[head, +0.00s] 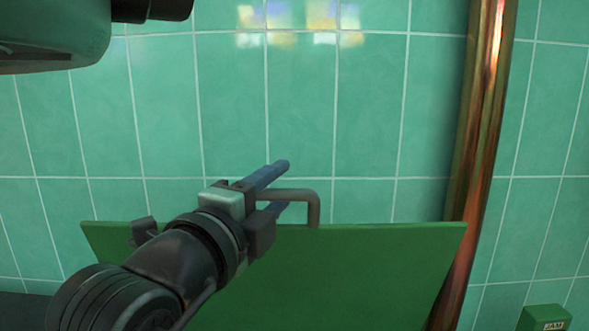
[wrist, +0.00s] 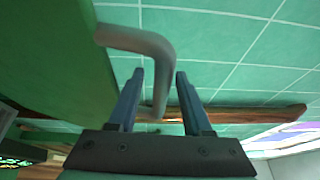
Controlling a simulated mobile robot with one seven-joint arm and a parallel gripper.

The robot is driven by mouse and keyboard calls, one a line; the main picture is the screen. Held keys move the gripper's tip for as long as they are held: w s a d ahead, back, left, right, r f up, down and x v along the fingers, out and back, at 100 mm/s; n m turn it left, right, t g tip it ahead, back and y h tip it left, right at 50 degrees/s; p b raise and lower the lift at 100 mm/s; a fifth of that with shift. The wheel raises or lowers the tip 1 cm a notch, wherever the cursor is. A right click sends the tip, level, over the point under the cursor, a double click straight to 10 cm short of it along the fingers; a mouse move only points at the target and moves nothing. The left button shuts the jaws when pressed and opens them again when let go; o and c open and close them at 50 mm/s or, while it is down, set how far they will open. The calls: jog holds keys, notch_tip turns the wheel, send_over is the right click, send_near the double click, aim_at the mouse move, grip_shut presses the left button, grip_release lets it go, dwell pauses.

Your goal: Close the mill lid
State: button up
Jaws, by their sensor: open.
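The mill lid (head: 350,265) is a flat green panel, raised and tilted in front of the tiled wall in the head view. Its green face also shows at the left of the wrist view (wrist: 60,50). A grey bent handle (head: 314,207) stands at its top edge. My gripper (head: 281,187) is at the handle with its blue fingers apart. In the wrist view, the handle (wrist: 140,39) crosses just beyond and between the open fingertips (wrist: 160,75). I cannot tell whether a finger touches it. The mill body is hidden.
A copper pipe (head: 481,130) runs down the wall right of the lid. A green box labelled JAM (head: 546,318) is at the lower right. Green tiles (head: 300,110) close off the back. Open air lies above the lid.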

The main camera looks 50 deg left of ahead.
jog(key=shift+w+a, duration=0.3)
jog(key=shift+w, duration=0.3)
grip_shut()
dwell(1.1)
